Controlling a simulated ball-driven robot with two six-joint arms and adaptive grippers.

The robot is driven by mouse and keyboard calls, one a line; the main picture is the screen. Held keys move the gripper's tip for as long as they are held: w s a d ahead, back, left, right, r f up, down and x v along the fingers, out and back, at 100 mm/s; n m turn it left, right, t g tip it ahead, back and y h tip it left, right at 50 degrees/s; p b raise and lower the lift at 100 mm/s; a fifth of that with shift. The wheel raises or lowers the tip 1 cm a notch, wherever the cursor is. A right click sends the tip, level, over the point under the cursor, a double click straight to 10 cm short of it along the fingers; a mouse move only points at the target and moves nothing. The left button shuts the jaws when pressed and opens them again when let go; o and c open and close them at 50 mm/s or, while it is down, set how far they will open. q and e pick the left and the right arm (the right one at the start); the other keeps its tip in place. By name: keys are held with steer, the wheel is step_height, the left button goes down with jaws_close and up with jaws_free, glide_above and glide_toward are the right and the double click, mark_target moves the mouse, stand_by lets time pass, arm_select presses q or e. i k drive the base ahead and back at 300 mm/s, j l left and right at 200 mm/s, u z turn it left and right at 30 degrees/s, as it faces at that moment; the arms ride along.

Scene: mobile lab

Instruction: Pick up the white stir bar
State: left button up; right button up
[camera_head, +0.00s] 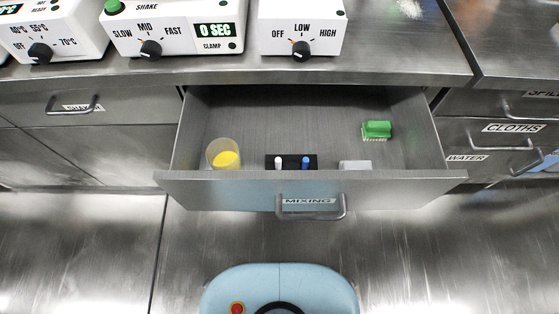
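The white stir bar (278,163) sits on a small black holder (292,157) inside the open drawer labelled MIXING (380,184). A blue stir bar (305,163) sits beside it on the right, apart from it, on the same holder. The lower part of the holder is hidden behind the drawer front. Neither of my grippers shows in the head view.
In the drawer, a clear cup with yellow contents (224,154) stands left, a green brush (376,130) lies right, and a grey-white block (355,165) is near the front. White machines with knobs (301,30) stand on the counter above. The drawer's back middle is clear.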

mark_target(278, 161)
steer(key=k+j+z, duration=0.15)
steer(key=j, duration=0.25)
steer(key=k+j+z, duration=0.2)
steer(key=j, duration=0.25)
steer(key=k+j+z, duration=0.15)
steer(key=j, duration=0.2)
steer(key=k+j+z, duration=0.15)
steer(key=j, duration=0.25)
steer(key=k, duration=0.05)
